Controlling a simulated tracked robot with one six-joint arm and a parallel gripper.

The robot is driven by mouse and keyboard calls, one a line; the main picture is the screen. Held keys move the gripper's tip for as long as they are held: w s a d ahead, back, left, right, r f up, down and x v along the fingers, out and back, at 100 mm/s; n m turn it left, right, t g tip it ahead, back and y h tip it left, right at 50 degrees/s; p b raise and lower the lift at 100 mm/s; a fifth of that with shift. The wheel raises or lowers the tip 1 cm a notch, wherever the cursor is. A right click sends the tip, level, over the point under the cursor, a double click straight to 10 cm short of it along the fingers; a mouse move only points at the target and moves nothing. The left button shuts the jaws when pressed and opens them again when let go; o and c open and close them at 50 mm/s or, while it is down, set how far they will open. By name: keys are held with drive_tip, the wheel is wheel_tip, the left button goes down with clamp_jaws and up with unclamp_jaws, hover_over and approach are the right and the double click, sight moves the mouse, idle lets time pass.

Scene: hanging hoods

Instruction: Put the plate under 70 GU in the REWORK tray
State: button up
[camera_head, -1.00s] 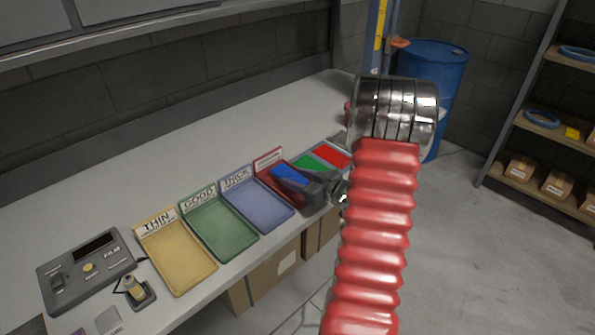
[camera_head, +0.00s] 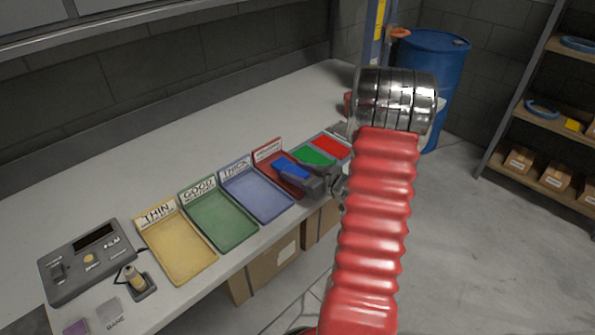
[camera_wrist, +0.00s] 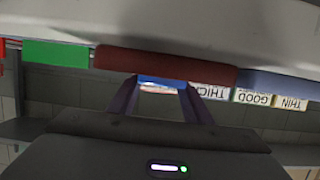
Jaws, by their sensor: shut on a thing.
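My gripper (camera_head: 303,178) is shut on a blue plate (camera_head: 291,168) over the red tray (camera_head: 283,188). The red tray's sign is too small to read, and my gripper hides part of its inside. I cannot tell whether the plate touches the tray. In the wrist view the blue plate (camera_wrist: 160,82) shows between the fingers, in front of the red tray's wall (camera_wrist: 165,65). A film meter (camera_head: 85,262) stands at the far left of the bench; its display is unreadable.
The THIN (camera_head: 178,256), GOOD (camera_head: 220,222) and THICK (camera_head: 258,195) trays line the bench left of the red tray. A green plate (camera_head: 313,155) and a red plate (camera_head: 332,147) lie to its right. A corded probe (camera_head: 134,280) sits near the meter. The bench behind is clear.

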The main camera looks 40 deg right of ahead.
drive_tip(key=shift+f, duration=0.55)
idle(0.4)
drive_tip(key=o, duration=1.2)
drive_tip(key=shift+o, duration=0.2)
drive_tip(key=v, duration=1.3)
drive_tip(key=shift+s, duration=0.35)
drive_tip(key=shift+r, duration=0.1)
